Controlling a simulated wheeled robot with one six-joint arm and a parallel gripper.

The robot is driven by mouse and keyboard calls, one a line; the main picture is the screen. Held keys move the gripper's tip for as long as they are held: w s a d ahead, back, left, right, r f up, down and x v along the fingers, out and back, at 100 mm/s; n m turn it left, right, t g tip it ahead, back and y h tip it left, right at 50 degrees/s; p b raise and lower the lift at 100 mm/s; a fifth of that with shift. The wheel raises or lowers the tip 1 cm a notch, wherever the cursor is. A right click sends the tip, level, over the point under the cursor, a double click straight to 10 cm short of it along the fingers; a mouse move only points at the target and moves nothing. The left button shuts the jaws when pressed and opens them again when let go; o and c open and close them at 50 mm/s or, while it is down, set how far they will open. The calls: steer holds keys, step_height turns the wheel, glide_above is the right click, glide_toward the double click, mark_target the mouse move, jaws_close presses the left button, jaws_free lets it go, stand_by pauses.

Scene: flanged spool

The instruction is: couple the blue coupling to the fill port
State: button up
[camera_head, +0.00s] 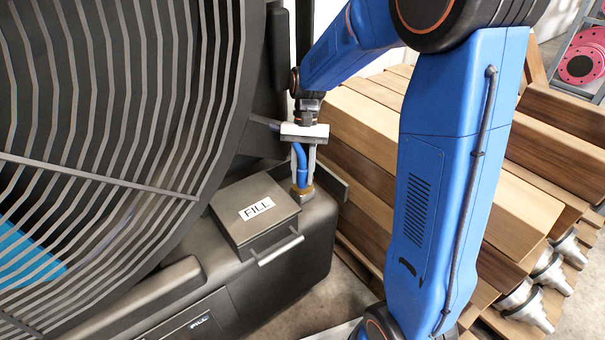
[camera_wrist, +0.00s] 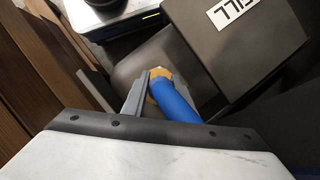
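The blue coupling (camera_head: 302,177) stands upright at the brass fill port (camera_head: 303,190), beside the lid marked FILL. Its lower end meets the brass, but I cannot tell whether it is locked on. My gripper (camera_head: 303,168) points down over the port, with its fingers on either side of the coupling. In the wrist view the blue coupling (camera_wrist: 175,103) lies between the fingers of my gripper (camera_wrist: 174,90), with the brass port (camera_wrist: 161,74) past its end. Whether the fingers press on the coupling is unclear. The far side of the port is hidden.
The dark FILL lid (camera_head: 255,208) with a bar handle sits just left of the port. Stacked timber (camera_head: 370,140) lies close on the right, with metal flanged parts (camera_head: 530,305) at the lower right.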

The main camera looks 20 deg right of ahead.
steer(key=o, duration=0.4)
steer(key=shift+o, duration=0.2)
step_height(320, 180, up, 10)
stand_by(0.7)
